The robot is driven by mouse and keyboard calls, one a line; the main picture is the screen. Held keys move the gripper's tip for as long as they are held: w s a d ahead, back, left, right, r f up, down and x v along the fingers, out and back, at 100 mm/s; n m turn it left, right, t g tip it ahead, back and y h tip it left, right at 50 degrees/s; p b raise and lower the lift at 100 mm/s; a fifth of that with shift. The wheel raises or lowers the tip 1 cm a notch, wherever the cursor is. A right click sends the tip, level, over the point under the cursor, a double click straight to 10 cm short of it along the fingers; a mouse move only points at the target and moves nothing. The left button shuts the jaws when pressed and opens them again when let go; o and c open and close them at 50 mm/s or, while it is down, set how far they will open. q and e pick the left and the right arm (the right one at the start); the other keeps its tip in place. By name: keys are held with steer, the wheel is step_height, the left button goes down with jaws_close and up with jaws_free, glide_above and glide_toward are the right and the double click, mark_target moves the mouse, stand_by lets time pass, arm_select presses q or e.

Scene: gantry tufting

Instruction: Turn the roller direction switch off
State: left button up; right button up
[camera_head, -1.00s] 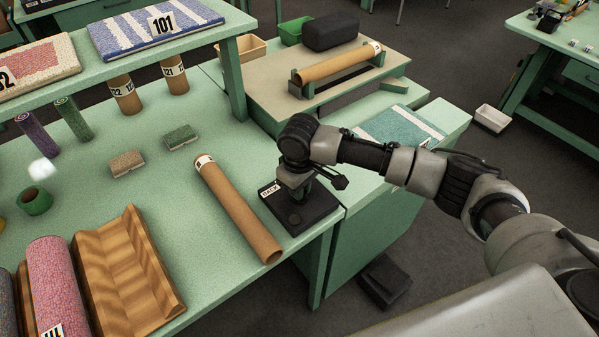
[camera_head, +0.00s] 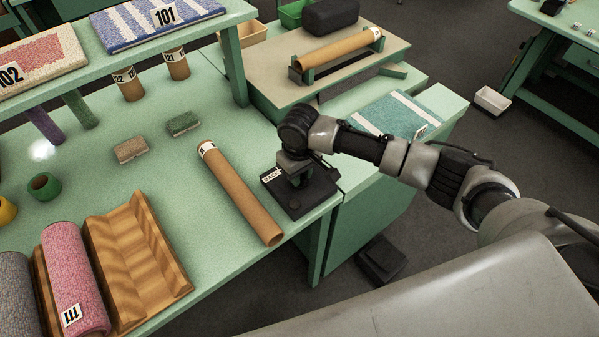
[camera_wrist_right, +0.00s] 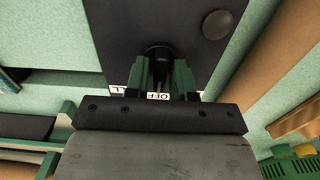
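The roller direction switch is a black box (camera_head: 312,203) with a white "BACK" label, at the front right corner of the green table. My right gripper (camera_head: 297,180) is over it, pointing down. In the right wrist view, the black box (camera_wrist_right: 115,30) has a dark round knob (camera_wrist_right: 158,52) between the green fingers of my right gripper (camera_wrist_right: 162,72). An "OFF" label (camera_wrist_right: 158,97) shows between the fingers, and another label is partly hidden on its left. The fingers are apart; whether they touch the knob I cannot tell. My left gripper is not in view.
A cardboard tube (camera_head: 240,195) lies just left of the switch box. A wooden cradle (camera_head: 130,265) and a pink roll (camera_head: 75,280) are farther left. A green and a beige block (camera_head: 131,149) lie behind. The table's edge is close on the right.

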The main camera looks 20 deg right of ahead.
steer(key=shift+o, duration=1.1)
step_height(320, 180, up, 11)
steer(key=b, duration=0.1)
steer(key=shift+f, duration=0.15)
